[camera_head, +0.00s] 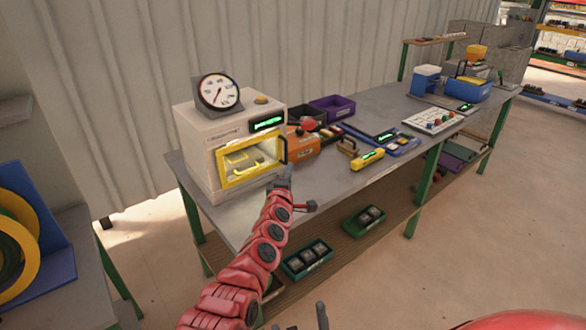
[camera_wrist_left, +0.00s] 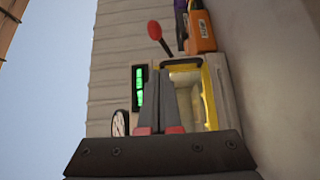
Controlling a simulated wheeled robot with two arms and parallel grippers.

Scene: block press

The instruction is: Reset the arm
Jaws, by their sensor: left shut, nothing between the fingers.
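My left arm (camera_head: 262,250) is red and reaches up from the bottom of the head view. My left gripper (camera_head: 281,180) is dark and sits just in front of the white press box (camera_head: 192,150), near the right side of its yellow-framed door (camera_head: 221,168). In the left wrist view the gripper (camera_wrist_left: 161,75) has its two grey fingers together with nothing between them. The door's black handle (camera_wrist_left: 182,64) shows close behind the fingertips in that view; I cannot tell whether they touch. My right gripper is not seen.
A gauge (camera_head: 219,91) stands on the box. Beside it are an orange unit (camera_head: 304,146) with a red-knobbed lever, a purple bin (camera_head: 333,107) and a yellow device (camera_head: 367,160). The grey table (camera_head: 345,185) has some bare room at its front edge. Green trays (camera_head: 307,260) lie on the lower shelf.

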